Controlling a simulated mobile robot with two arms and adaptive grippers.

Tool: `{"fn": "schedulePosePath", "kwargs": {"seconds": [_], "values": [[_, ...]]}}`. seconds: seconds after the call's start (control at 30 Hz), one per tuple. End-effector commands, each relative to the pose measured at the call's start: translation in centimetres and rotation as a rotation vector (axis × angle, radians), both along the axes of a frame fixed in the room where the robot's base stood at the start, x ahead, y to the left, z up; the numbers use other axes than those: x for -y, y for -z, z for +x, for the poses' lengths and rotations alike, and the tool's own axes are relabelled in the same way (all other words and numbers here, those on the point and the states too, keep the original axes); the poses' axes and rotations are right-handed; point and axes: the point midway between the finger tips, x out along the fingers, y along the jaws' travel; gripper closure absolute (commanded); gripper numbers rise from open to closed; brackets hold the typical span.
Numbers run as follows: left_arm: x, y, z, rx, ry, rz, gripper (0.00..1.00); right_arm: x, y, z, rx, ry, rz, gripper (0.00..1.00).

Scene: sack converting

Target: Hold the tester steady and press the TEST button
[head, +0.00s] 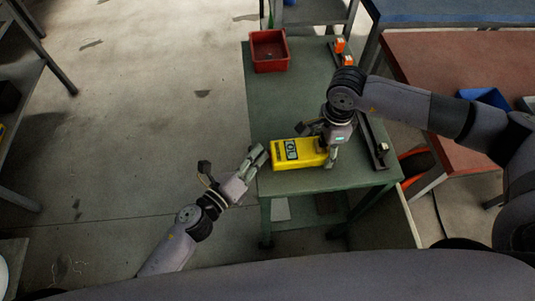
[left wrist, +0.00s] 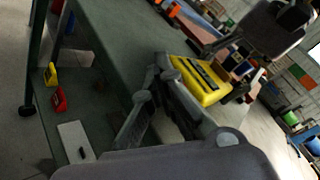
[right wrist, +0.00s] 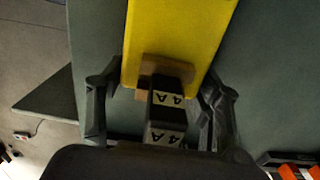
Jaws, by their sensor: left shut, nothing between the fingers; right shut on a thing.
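The yellow tester (head: 312,160) lies on the near part of the green table, its dark panel (head: 291,149) towards the left end. It also shows in the left wrist view (left wrist: 208,92) and the right wrist view (right wrist: 178,28). My right gripper (head: 329,156) is shut across the tester's right end, a finger on each side. My left gripper (head: 263,154) is shut and empty, close beside the tester's left end; I cannot tell whether it touches. In the right wrist view, a black piece marked 4A (right wrist: 168,105) stands before a brown block (right wrist: 178,68). The TEST button is too small to make out.
A red bin (head: 269,50) stands at the far end of the green table (head: 290,105). A dark rail (head: 374,145) runs along its right side, with orange items (head: 340,45) further back. A red-brown bench (head: 440,70) stands to the right. The table's middle is clear.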

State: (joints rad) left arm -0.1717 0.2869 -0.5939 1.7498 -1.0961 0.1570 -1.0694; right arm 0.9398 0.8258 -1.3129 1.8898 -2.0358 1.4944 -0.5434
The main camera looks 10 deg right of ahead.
Motion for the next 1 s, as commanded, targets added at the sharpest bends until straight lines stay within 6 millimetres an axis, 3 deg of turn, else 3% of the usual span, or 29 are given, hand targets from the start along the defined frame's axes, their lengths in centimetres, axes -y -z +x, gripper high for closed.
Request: {"fn": "schedulePosePath", "kwargs": {"seconds": [0.8, 1.0], "values": [[-1.9, 0.0, -0.1, -0.001, 0.001, -0.001, 1.0, -0.1, 0.0, 0.0, 0.0, -0.001, 0.002, 0.8], [-3.6, 0.0, -0.1, -0.001, 0.001, 0.0, 1.0, -0.1, 0.0, 0.0, 0.0, -0.001, 0.002, 0.8]]}}
